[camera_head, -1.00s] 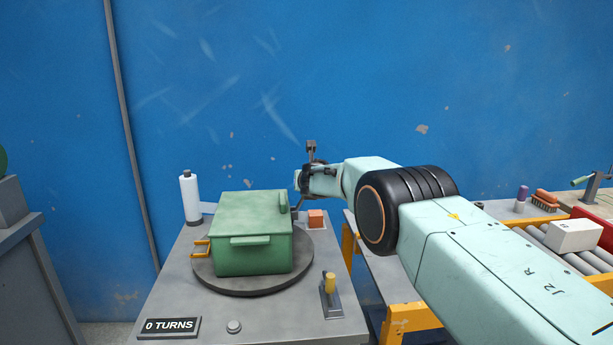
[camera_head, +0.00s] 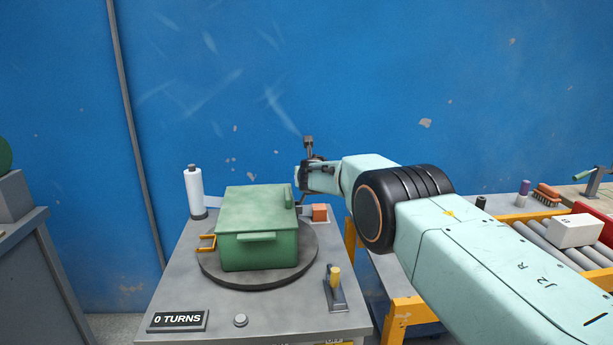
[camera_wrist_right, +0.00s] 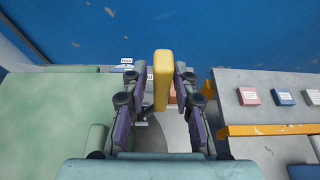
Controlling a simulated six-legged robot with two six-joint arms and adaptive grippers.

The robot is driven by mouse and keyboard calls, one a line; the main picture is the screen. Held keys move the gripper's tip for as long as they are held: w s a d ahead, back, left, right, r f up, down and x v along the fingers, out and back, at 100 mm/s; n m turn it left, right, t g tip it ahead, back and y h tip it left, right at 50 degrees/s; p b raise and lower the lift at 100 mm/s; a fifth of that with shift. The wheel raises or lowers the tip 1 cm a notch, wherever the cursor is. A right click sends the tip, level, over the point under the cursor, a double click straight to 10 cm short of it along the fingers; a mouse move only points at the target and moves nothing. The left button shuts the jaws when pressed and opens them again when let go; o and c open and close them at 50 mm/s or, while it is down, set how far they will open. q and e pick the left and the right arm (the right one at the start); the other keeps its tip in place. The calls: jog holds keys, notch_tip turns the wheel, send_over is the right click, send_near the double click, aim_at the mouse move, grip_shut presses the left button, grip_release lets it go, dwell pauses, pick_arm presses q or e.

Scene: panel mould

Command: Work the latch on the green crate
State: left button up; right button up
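The green crate (camera_head: 259,250) sits closed on a dark round turntable (camera_head: 235,281). My right gripper (camera_head: 306,154) is behind the crate's right back corner. In the right wrist view, my right gripper (camera_wrist_right: 158,110) is open, its fingers on either side of a yellow bar (camera_wrist_right: 162,78) with visible gaps. The bar's lower end is unclear. The crate's green lid (camera_wrist_right: 50,112) fills the left side there. My left gripper is not in view.
A yellow-handled lever (camera_head: 334,282), a round button (camera_head: 241,320) and a "0 TURNS" sign (camera_head: 178,320) are at the front. A roller bench (camera_head: 550,240) is at right.

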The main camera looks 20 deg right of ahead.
jog(key=shift+o, duration=0.6)
jog(key=shift+s+r, duration=0.1)
jog(key=shift+r, duration=5)
